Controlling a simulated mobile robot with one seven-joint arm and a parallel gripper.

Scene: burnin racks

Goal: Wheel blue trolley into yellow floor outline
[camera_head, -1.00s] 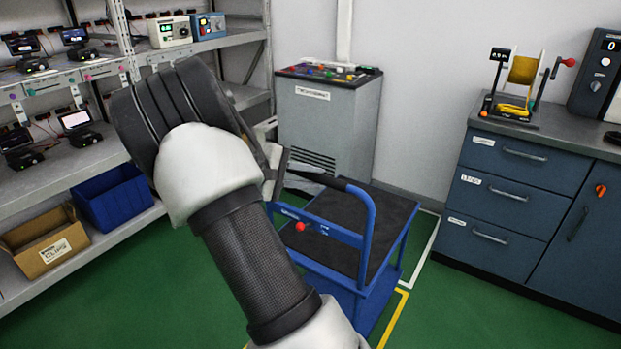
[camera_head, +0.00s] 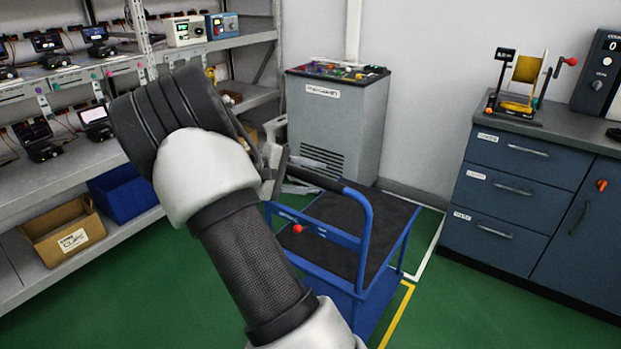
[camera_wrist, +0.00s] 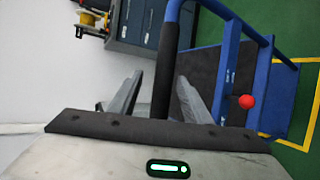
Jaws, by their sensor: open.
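The blue trolley (camera_head: 372,290) has a dark flat deck (camera_head: 330,240) and a blue push bar with a black grip (camera_head: 318,176). It stands on the green floor in front of the grey cabinet. A red knob (camera_head: 297,229) is on its crossbar and also shows in the wrist view (camera_wrist: 247,102). My gripper (camera_wrist: 158,95) is open, with its fingers on either side of the black grip (camera_wrist: 167,72); contact cannot be told. The yellow floor outline (camera_head: 397,315) shows as a corner and line at the trolley's near right side.
A white floor line (camera_head: 430,250) runs right of the trolley, before blue drawers (camera_head: 500,190). The grey cabinet (camera_head: 336,125) stands behind. Shelving (camera_head: 75,170) with a cardboard box (camera_head: 65,232) and a blue bin (camera_head: 122,190) lines the left. Green floor is clear at front right.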

